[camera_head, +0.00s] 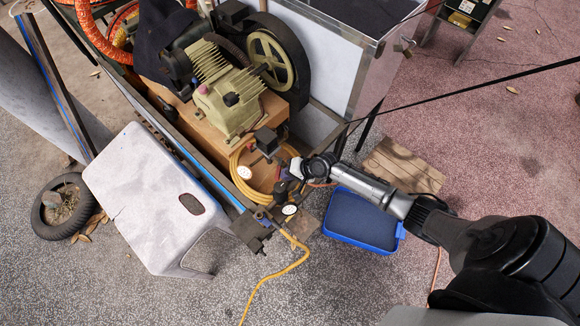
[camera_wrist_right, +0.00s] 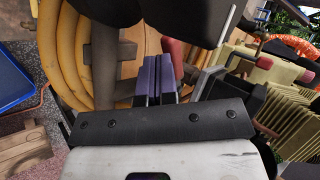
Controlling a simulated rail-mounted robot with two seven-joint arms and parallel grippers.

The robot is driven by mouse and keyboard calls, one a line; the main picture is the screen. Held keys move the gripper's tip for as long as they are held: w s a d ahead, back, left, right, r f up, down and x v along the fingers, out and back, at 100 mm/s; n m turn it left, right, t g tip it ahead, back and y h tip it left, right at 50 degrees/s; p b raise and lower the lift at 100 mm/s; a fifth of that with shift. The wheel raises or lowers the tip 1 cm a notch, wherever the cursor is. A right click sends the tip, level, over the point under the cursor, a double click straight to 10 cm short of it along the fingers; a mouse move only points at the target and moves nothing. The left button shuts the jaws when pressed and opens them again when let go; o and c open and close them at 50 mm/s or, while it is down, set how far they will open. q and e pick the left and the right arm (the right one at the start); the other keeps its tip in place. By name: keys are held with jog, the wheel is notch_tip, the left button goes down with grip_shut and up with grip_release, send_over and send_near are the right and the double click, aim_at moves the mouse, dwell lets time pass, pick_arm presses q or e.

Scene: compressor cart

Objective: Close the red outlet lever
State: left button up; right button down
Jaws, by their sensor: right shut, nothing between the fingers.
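In the right wrist view, a red handle (camera_wrist_right: 174,52), which looks like the outlet lever, shows just beyond and beside the fingertips. Part of it is hidden behind the fingers and a dark part above. I cannot tell whether they touch. My right gripper (camera_wrist_right: 155,78) has its purple-padded fingers together with nothing between them. In the head view my right gripper (camera_head: 284,180) is at the cart's front corner, beside the pressure gauges. The lever is too small and covered to make out there. My left gripper is not in view.
The compressor (camera_head: 228,98) with its flywheel stands on the cart behind. A coiled yellow hose (camera_head: 240,178) lies close to my right gripper. Gauges (camera_head: 244,172) sit nearby. A white stool (camera_head: 150,195) stands at left. A blue tray (camera_head: 362,220) lies on the ground below my right arm.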

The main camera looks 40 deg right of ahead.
aim_at(277, 174)
jog(key=shift+w+a+r+m+t+h+p, duration=0.1)
jog(key=shift+a+r+m+t+h+p, duration=0.1)
jog(key=shift+a+m+h+p, duration=0.3)
jog(key=shift+w+a+r+m+t+h+p, duration=0.1)
jog(key=shift+a+r+m+t+p, duration=0.1)
jog(key=shift+m+p, duration=0.45)
jog(key=shift+w+a+f+p, duration=0.15)
jog(key=shift+w+p, duration=0.05)
jog(key=shift+p, duration=0.25)
jog(key=shift+w+a+f, duration=0.1)
jog(key=shift+a+f, duration=0.05)
jog(key=shift+a, duration=0.05)
jog(key=shift+w+a+f, duration=0.1)
jog(key=shift+w+a, duration=0.35)
jog(key=shift+w, duration=0.2)
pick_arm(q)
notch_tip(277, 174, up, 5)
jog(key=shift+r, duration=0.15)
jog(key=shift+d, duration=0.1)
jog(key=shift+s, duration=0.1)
pick_arm(e)
jog(key=shift+a, duration=0.1)
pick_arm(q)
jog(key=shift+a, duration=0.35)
pick_arm(e)
jog(key=shift+d, duration=0.35)
